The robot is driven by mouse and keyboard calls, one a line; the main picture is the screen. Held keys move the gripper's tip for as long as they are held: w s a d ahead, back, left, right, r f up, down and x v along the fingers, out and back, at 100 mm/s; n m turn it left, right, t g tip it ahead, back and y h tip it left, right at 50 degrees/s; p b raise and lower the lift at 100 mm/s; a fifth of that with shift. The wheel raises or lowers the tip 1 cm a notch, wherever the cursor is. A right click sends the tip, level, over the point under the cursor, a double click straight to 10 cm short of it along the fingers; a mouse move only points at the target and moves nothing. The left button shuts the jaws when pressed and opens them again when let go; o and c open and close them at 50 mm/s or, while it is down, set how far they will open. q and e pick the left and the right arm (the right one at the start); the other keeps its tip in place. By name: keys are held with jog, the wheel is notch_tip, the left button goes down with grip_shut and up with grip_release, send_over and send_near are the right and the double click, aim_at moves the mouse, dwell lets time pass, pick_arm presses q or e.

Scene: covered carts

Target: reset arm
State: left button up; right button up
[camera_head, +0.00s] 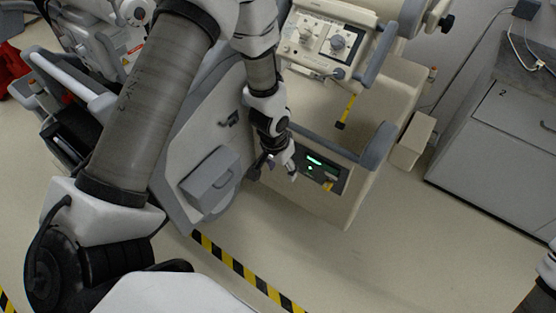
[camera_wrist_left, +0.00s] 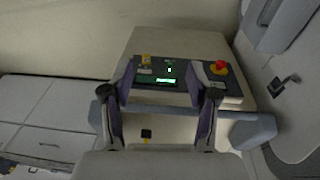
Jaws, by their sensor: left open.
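My left arm comes in from the left in the head view and reaches down to my left gripper (camera_head: 275,168). The gripper is in front of the cart's dark panel (camera_head: 322,172) with a green lit display. In the left wrist view my left gripper (camera_wrist_left: 160,72) has its two fingers apart, with nothing between them but the view of the panel (camera_wrist_left: 170,70) behind. I cannot tell whether a fingertip touches the panel. A piece of my right arm shows at the right edge of the head view; its gripper is out of view.
A beige cart (camera_head: 362,205) with a grey handle bar (camera_head: 378,146) stands close to the left gripper. A red button (camera_wrist_left: 220,66) is on the panel's right. Grey cabinets (camera_head: 500,140) stand at the right. Floor (camera_head: 400,250) is clear in front, with yellow-black tape (camera_head: 240,268).

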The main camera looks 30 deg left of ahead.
dwell(0.4)
pick_arm(q)
jog(key=s+f, duration=0.3)
jog(key=s, duration=0.4)
jog(key=s+d+f+g, duration=0.1)
jog(key=s+f, duration=0.3)
jog(key=s, duration=0.3)
jog(key=s+f, duration=0.3)
jog(key=s, duration=0.4)
jog(key=shift+s+d+f+n+y, duration=0.15)
jog(key=shift+d+f+n+y, duration=0.15)
jog(key=shift+n+y, duration=0.1)
